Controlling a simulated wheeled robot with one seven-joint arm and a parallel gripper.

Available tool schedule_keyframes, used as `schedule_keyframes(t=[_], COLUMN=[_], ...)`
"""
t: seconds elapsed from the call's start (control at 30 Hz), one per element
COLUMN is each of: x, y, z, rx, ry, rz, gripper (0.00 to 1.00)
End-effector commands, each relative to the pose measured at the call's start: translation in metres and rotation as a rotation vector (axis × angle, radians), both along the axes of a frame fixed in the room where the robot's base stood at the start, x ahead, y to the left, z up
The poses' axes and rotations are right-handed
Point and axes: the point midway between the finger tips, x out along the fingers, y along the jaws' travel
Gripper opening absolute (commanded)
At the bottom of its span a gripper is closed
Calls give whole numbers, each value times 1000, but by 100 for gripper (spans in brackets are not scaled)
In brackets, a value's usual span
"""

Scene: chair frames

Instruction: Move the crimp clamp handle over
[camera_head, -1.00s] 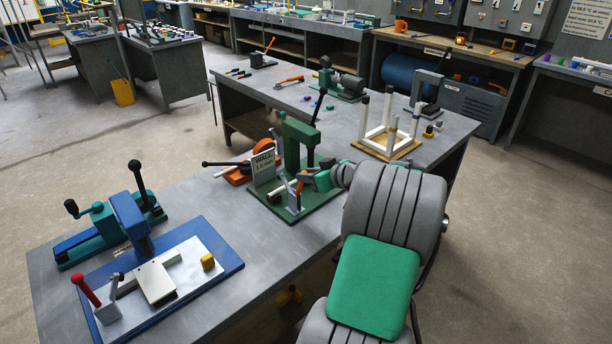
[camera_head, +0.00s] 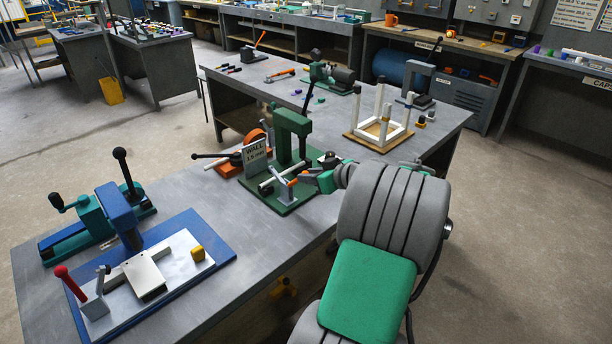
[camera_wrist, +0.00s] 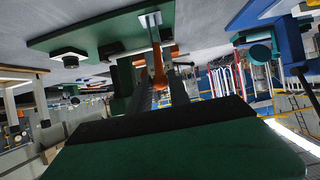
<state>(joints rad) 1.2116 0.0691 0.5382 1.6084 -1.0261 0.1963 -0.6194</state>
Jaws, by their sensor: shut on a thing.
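The crimp clamp (camera_head: 284,187) is a small grey bracket on the front of the green crimp station's base plate (camera_head: 290,207). Its orange handle (camera_head: 307,179) sticks out to the right towards my arm. My gripper (camera_head: 301,181) is at the handle, at the end of my green and grey arm. It is small here and its fingers are hard to make out. In the wrist view the orange handle (camera_wrist: 159,68) lies between the two dark fingers of my gripper (camera_wrist: 162,88), which are shut on it. The fingers hide the handle's near part.
A green press (camera_head: 292,130) and a sign reading WALL (camera_head: 255,158) stand behind the clamp. A blue station (camera_head: 225,250) with a red-knobbed lever is at the left. A white frame (camera_head: 383,118) stands on a wooden board to the right. Bare bench top lies between the stations.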

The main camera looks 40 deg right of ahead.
Motion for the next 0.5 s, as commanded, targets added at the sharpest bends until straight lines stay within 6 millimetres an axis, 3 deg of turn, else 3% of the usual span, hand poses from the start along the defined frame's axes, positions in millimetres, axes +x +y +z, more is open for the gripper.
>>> schedule_keyframes(t=[0.2,0.5], x=[-12,-13], y=[0,0], z=[-15,-13], rx=[3,2], ry=[3,2], rz=[-2,0], gripper=[0,0])
